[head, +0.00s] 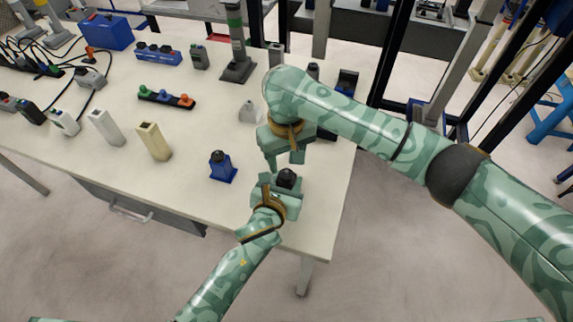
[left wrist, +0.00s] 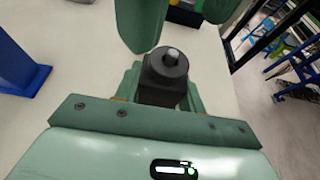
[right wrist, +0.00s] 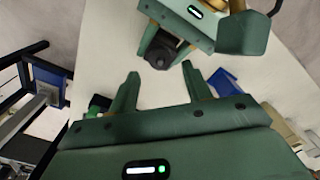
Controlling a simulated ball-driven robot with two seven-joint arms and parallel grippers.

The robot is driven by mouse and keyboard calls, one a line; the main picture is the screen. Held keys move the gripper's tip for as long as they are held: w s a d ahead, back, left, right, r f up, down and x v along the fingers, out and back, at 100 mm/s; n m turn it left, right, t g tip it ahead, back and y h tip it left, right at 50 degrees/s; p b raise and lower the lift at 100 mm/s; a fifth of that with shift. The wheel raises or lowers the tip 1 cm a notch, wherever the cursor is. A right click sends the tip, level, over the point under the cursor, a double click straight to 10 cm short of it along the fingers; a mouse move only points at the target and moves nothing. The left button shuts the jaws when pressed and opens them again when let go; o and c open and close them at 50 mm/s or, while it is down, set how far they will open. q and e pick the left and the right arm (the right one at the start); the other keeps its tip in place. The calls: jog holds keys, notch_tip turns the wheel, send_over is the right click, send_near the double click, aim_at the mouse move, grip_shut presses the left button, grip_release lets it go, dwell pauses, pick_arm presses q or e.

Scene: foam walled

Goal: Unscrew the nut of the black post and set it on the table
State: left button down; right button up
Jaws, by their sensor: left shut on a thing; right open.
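The black post (left wrist: 160,94) stands at the table's right front part. A dark round nut (left wrist: 167,68) sits on its top, with a grey stud tip showing through. The nut also shows in the head view (head: 286,176) and the right wrist view (right wrist: 161,54). My left gripper (head: 280,190) is shut on the black post, low on its body. My right gripper (head: 284,159) is open and empty, pointing down above and just behind the nut. Its fingers (right wrist: 160,78) are apart from the nut. The post's base is hidden by the left gripper.
A blue post (head: 222,168) with a dark top stands left of my left gripper. White (head: 106,127) and cream (head: 154,142) blocks stand further left. A strip with coloured knobs (head: 167,98) lies behind. The table (head: 190,195) is bare along its front edge.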

aim_at(287, 171)
jog(key=shift+w+r, duration=0.15)
jog(key=shift+r, duration=0.4)
jog(key=shift+c, duration=0.2)
jog(key=shift+w+r+m, duration=0.15)
jog(key=shift+r+m, duration=0.15)
jog(key=shift+r, duration=0.25)
jog(key=m, duration=0.2)
jog(key=r+m, duration=0.1)
jog(key=shift+r+m, duration=0.1)
jog(key=shift+m, duration=0.3)
jog(key=m, duration=0.4)
jog(key=shift+s+r+m, duration=0.25)
jog(key=shift+r+m, duration=0.05)
jog(key=m, duration=0.3)
jog(key=shift+s+m, duration=0.1)
jog(key=shift+m, duration=0.3)
jog(key=shift+f, duration=0.35)
notch_tip(287, 171, down, 7)
jog(key=shift+f, duration=0.15)
grip_shut()
jog(key=n, duration=0.9)
jog(key=shift+n, duration=0.4)
jog(key=n, duration=0.3)
